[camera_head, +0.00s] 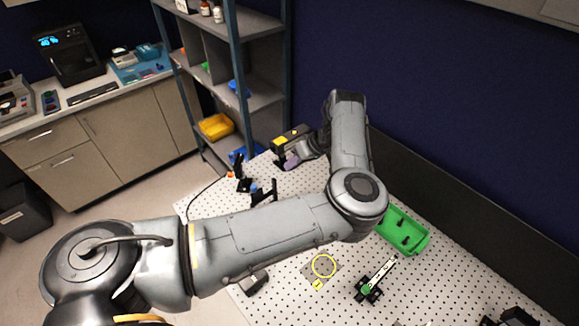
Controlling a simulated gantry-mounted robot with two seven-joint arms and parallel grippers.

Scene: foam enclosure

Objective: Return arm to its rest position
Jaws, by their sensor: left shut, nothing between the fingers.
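My left arm (270,235) comes in from the left and crosses the middle of the head view. Its elbow (357,195) is over the white perforated table, and the forearm folds back toward the far end. My left gripper (284,163) is small and dark, near the table's far left corner. Its fingers look shut and empty, with a small purple part (292,161) beside them. The arm hides part of the table. My right gripper is not seen clearly in this view.
A yellow ring mark (324,265) lies nearer. Black mounts (262,191) stand behind the upper arm. A shelf rack (236,60) and dark wall border the far side.

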